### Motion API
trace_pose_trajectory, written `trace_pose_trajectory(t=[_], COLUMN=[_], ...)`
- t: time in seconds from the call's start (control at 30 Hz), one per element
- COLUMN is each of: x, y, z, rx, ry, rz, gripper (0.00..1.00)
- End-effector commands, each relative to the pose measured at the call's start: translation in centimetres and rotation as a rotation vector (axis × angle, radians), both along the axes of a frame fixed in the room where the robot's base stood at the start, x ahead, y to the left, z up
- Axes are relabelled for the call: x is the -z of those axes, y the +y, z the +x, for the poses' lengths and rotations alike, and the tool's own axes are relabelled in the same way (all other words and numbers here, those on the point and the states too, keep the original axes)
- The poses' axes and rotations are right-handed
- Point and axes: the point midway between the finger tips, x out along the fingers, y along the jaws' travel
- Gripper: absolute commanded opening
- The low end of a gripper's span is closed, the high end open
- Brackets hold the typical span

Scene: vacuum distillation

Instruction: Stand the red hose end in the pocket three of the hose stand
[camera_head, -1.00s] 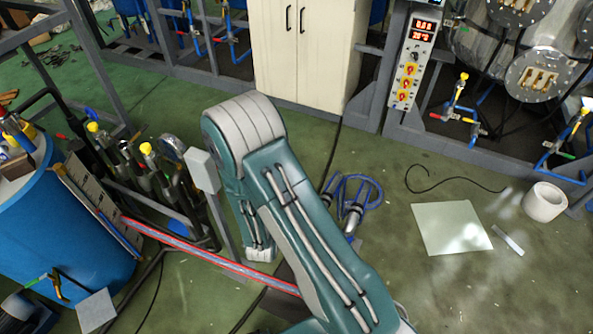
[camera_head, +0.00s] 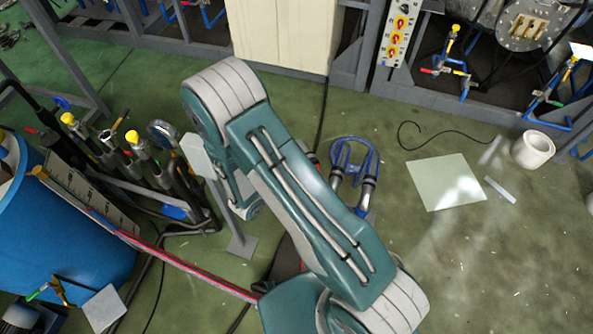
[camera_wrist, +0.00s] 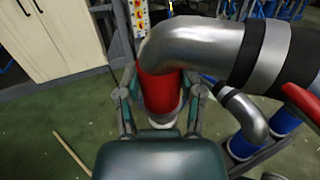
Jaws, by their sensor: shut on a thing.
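In the wrist view, my gripper (camera_wrist: 161,96) is shut on the red hose end (camera_wrist: 160,90), with one finger on each side of its red sleeve. A silver bent hose piece (camera_wrist: 190,42) with a black band runs from the sleeve toward the upper right. To the right, silver pieces with blue sleeves (camera_wrist: 284,120) stand at a grey frame (camera_wrist: 262,155). I cannot tell whether this frame is the hose stand, and its pockets are not clear. In the head view my arm hides the gripper and the red hose end.
A rack of yellow-topped valves (camera_head: 136,139) and a blue drum (camera_head: 70,245) stand at the left. A grey post (camera_head: 215,178) stands beside my arm. Blue tubing with dark fittings (camera_head: 353,165) lies right of it.

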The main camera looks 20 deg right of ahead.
Motion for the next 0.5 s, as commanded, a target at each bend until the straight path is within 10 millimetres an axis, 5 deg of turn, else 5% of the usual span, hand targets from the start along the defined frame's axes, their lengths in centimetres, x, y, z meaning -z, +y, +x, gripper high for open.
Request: trace_pose_trajectory(t=[0.5], x=[1.5], y=[1.7], z=[-5.1], rx=[0.312], ry=[-0.001], rz=[0.017], gripper=[0.0])
